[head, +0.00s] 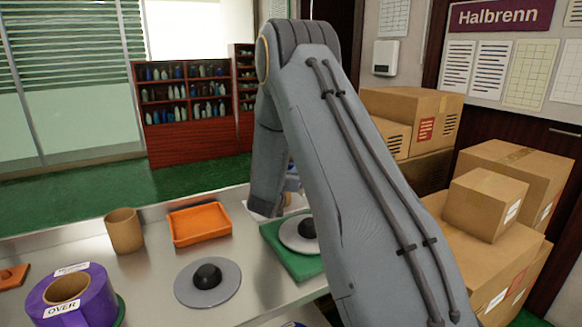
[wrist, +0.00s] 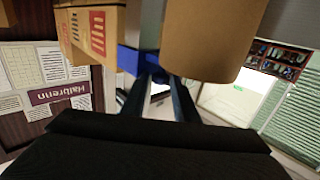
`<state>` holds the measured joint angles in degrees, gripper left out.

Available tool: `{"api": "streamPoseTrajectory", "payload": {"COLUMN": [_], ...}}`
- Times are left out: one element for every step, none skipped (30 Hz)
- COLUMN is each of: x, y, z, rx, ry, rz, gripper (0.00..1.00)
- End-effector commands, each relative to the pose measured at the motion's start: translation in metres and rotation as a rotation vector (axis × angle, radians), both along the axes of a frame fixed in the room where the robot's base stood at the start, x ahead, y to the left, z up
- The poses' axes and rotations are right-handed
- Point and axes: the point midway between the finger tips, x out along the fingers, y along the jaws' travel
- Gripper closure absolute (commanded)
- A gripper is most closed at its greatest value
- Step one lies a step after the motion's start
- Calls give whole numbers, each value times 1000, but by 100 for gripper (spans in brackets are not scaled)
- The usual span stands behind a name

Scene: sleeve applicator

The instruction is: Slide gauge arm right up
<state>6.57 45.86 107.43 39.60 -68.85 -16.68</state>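My grey arm covers the middle of the head view, and my gripper is hidden behind it there. In the wrist view the two dark fingers of my gripper (wrist: 159,84) reach away from the camera with a pale gap between them. A blue piece (wrist: 133,61) lies at the fingertips. I cannot tell whether it is the gauge arm or whether the fingers grip it. A large tan cylinder (wrist: 214,38) is close beside it. In the head view a grey disc with a black knob (head: 299,234) sits on a green base (head: 307,266), partly hidden by my arm.
On the steel table (head: 150,275) are a brown cup (head: 124,231), an orange tray (head: 199,224), a grey disc with a black knob (head: 207,283) and a purple roll (head: 92,297) marked "OVER". Cardboard boxes (head: 487,204) are stacked at the right. Bottle shelves (head: 190,105) stand behind.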

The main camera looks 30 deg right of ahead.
Motion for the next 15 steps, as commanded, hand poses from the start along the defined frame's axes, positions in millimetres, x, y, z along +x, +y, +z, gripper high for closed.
{"api": "streamPoseTrajectory", "payload": {"x": [0,0,1,0,0,0,0,0,0,0,0,0,0,0,0], "y": [0,-1,0,0,0,0,0,0,0,0,0,0,0,0,0], "z": [0,0,0,0,0,0,0,0,0,0,0,0,0,0,0], "rx": [0,0,0,0,0,0,1,1,1,1,1,1,1,1,1], "ry": [0,0,0,0,0,0,1,1,1,1,1,1,1,1,1], "rz": [0,0,0,0,0,0,0,0,0,0,0,0,0,0,0], "gripper": [73,73,73,73,73,73,76,81,88,93,98,100,100,100,100]}}
